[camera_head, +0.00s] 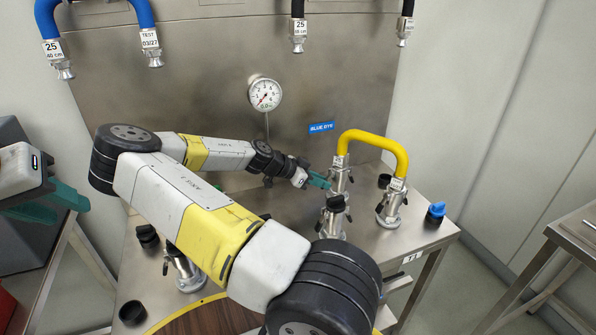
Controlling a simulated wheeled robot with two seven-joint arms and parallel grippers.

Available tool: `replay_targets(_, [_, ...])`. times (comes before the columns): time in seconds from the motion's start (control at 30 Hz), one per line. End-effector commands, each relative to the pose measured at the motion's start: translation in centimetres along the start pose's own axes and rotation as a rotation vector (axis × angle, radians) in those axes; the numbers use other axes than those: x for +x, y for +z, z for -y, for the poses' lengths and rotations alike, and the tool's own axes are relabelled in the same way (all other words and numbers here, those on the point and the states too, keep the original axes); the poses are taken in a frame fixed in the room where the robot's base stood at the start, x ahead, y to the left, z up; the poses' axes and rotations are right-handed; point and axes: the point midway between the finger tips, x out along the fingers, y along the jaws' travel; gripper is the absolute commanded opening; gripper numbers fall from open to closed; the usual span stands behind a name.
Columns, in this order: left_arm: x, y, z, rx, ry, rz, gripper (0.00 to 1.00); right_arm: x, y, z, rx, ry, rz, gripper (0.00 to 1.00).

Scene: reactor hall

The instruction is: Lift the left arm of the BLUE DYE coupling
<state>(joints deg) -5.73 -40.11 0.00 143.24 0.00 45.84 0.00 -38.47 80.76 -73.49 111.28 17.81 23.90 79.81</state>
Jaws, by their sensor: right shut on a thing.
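The BLUE DYE label (321,127) is on the steel back panel. Below it, a metal coupling (340,177) stands upright on the bench, with one end of a yellow hose (372,138) on top. My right gripper (323,182), with teal fingers, reaches this coupling from the left and is shut on its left arm; the arm itself is mostly hidden by the fingers. My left gripper (66,207) is at the far left, away from the coupling, with its teal fingers apart and empty.
A second coupling (391,203) holds the yellow hose's other end. A black-capped fitting (333,217) stands in front of the gripped coupling. A blue cap (436,212) is at the bench's right edge. A pressure gauge (265,94) and hanging hoses (147,14) are behind. My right arm covers much of the bench.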

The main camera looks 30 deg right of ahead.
Motion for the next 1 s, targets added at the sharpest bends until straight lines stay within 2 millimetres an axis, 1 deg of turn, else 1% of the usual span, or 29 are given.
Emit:
replay_targets(0.2, [0.0, 0.0, 0.0, 0.0, 0.0, 0.0, 0.36, -0.9, -0.6, 0.1, 0.011, -0.004, 0.206, 0.0])
replay_targets(0.6, [0.0, 0.0, 0.0, 0.0, 0.0, 0.0, 0.36, -1.9, -1.9, 0.1, 0.011, -0.005, 0.579, 0.0])
replay_targets(0.8, [0.0, 0.0, 0.0, 0.0, 0.0, 0.0, 0.36, -2.2, -2.6, 0.1, 0.009, -0.005, 0.742, 0.0])
replay_targets(1.0, [0.0, 0.0, 0.0, 0.0, 0.0, 0.0, 0.36, -2.4, -3.0, 0.1, 0.006, -0.004, 0.866, 0.0])
